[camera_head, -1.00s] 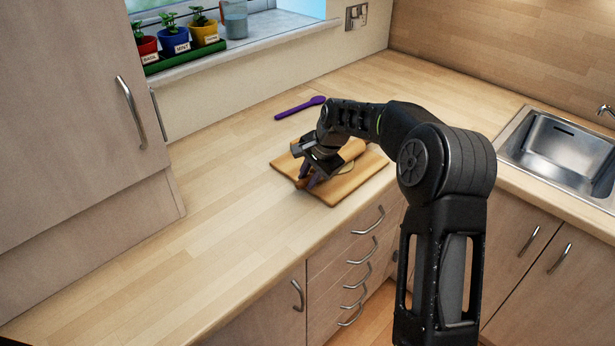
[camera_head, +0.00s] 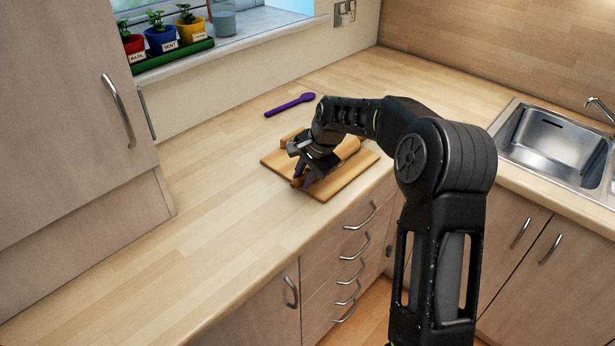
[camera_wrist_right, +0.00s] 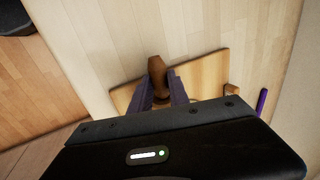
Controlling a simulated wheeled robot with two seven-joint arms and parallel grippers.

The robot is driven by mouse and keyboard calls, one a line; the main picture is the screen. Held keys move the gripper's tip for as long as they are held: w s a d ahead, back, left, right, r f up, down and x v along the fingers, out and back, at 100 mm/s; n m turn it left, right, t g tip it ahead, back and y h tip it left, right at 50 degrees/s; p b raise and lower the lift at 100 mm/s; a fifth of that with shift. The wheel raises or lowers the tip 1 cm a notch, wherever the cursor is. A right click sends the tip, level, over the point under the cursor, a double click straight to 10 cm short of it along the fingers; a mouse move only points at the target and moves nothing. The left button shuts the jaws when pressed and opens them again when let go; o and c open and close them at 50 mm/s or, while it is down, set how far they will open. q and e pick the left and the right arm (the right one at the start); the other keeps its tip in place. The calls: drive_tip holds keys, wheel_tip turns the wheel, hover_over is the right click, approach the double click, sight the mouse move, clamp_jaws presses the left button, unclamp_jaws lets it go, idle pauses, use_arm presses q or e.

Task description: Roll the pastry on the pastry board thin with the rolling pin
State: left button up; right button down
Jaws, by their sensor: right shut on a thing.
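The pastry board (camera_head: 335,190) lies flat on the worktop near its front edge. My right gripper (camera_head: 306,174) is over the left part of the board, pointing down. It is shut on the near handle of the wooden rolling pin (camera_head: 350,147). In the right wrist view the two fingers stand on either side of the brown handle (camera_wrist_right: 157,72), with the board (camera_wrist_right: 211,74) behind. The pin lies across the board, partly hidden by my gripper and forearm. The pastry cannot be made out now. My left gripper is out of view.
A wooden piece (camera_head: 291,138) shows at the board's back edge, partly hidden by my wrist. A purple spoon (camera_head: 290,104) lies behind the board. Potted herbs (camera_head: 163,38) stand on the windowsill, and a sink (camera_head: 553,145) is at right. The worktop left of the board is clear.

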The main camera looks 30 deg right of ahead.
drive_tip(key=shift+w+a+f, duration=0.1)
drive_tip(key=shift+w+a, duration=0.05)
drive_tip(key=shift+w, duration=0.3)
drive_tip(key=shift+w+a+f, duration=0.1)
drive_tip(key=shift+w+a, duration=0.05)
drive_tip(key=shift+w, duration=0.25)
drive_tip(key=shift+w+r+p, duration=0.1)
drive_tip(key=shift+p, duration=0.25)
drive_tip(key=shift+w+a+r+p, duration=0.1)
drive_tip(key=shift+w+a+p, duration=0.1)
drive_tip(key=shift+w+p, duration=0.3)
drive_tip(key=shift+w+a+p, duration=0.25)
drive_tip(key=shift+w+p, duration=0.05)
drive_tip(key=shift+w, duration=0.8)
